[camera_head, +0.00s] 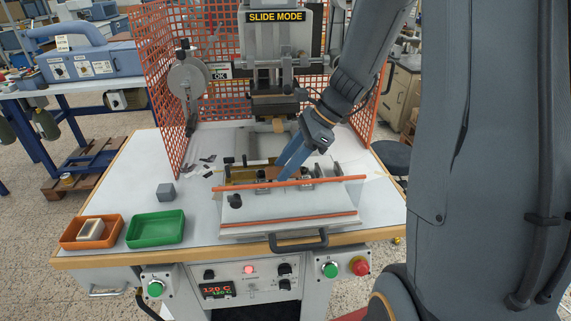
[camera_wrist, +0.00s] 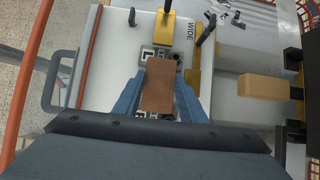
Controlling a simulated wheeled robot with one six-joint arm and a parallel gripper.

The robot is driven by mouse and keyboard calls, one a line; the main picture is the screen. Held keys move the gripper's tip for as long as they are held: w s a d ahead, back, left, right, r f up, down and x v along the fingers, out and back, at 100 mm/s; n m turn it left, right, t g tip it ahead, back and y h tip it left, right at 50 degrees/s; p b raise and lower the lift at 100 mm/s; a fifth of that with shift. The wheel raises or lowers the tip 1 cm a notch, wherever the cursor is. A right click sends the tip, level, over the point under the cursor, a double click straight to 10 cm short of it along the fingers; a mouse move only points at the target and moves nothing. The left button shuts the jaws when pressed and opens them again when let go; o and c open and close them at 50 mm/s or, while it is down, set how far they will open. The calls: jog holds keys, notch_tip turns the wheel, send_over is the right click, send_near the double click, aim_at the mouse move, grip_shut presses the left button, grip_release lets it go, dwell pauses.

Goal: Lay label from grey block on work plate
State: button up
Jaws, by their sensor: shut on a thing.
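My gripper (camera_head: 284,168) is over the press slide, its blue fingers pointing down. In the wrist view the fingers (camera_wrist: 160,98) are shut on the brown label (camera_wrist: 158,88), one at each side. Below the label is the work plate (camera_wrist: 147,54), with light and dark markings. The label covers much of the plate, and I cannot tell whether they touch. The grey block (camera_head: 166,192) stands on the left of the table with its top bare.
A green tray (camera_head: 155,228) and an orange tray (camera_head: 90,231) holding a pale block stand at the front left. The press head (camera_head: 272,105) hangs behind my gripper. An orange mesh guard (camera_head: 160,75) stands at the left and back. Dark scraps lie left of the slide.

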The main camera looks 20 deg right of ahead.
jog(key=o, duration=1.4)
jog(key=shift+c, duration=0.2)
